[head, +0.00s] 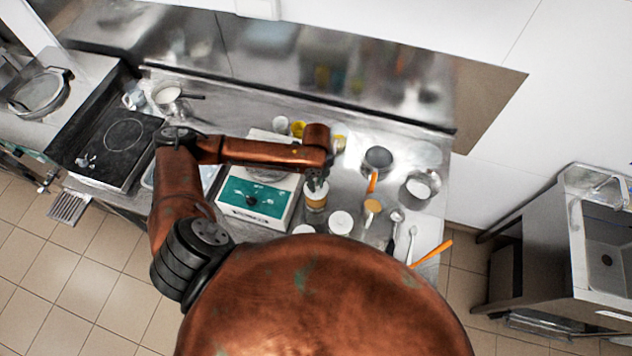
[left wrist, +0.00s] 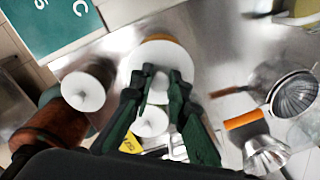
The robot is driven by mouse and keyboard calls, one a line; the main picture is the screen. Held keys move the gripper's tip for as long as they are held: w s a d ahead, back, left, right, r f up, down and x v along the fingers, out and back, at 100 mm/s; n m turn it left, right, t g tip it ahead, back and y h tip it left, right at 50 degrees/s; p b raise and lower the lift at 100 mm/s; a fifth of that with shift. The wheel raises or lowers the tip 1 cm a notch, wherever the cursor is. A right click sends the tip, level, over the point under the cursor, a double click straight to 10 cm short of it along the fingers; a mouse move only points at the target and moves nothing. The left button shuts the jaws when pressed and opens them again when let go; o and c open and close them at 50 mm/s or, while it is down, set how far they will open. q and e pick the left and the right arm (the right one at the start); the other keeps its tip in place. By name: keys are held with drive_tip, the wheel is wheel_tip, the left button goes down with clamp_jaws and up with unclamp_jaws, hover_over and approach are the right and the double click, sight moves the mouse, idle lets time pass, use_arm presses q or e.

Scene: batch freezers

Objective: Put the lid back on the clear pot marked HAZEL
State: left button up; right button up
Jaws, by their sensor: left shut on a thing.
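My left gripper (head: 317,184) is shut on a white round lid (head: 316,188), which also shows in the left wrist view (left wrist: 150,62) just beyond the dark green fingers (left wrist: 162,82). The lid is over a clear pot (head: 315,203) with tan-orange contents. In the left wrist view a strip of that orange (left wrist: 158,38) shows past the lid's far edge. I cannot tell whether the lid rests on the rim or hangs just above it. No HAZEL marking is readable. My right gripper is not in view.
White-topped pots (head: 340,222) (head: 303,229) stand close by in front. A scale with a green panel (head: 255,197) is to the left. A dark pan with an orange handle (head: 378,160), a metal bowl (head: 420,186) and utensils lie to the right.

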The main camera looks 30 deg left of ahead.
use_arm(q)
drive_tip(key=shift+f+b, duration=2.6)
drive_tip(key=shift+f, duration=0.45)
drive_tip(key=shift+p, duration=0.45)
drive_tip(key=shift+p, duration=0.4)
drive_tip(key=shift+f+p, duration=0.15)
drive_tip(key=shift+p, duration=0.4)
drive_tip(key=shift+p, duration=0.5)
idle(0.6)
drive_tip(key=o, duration=0.9)
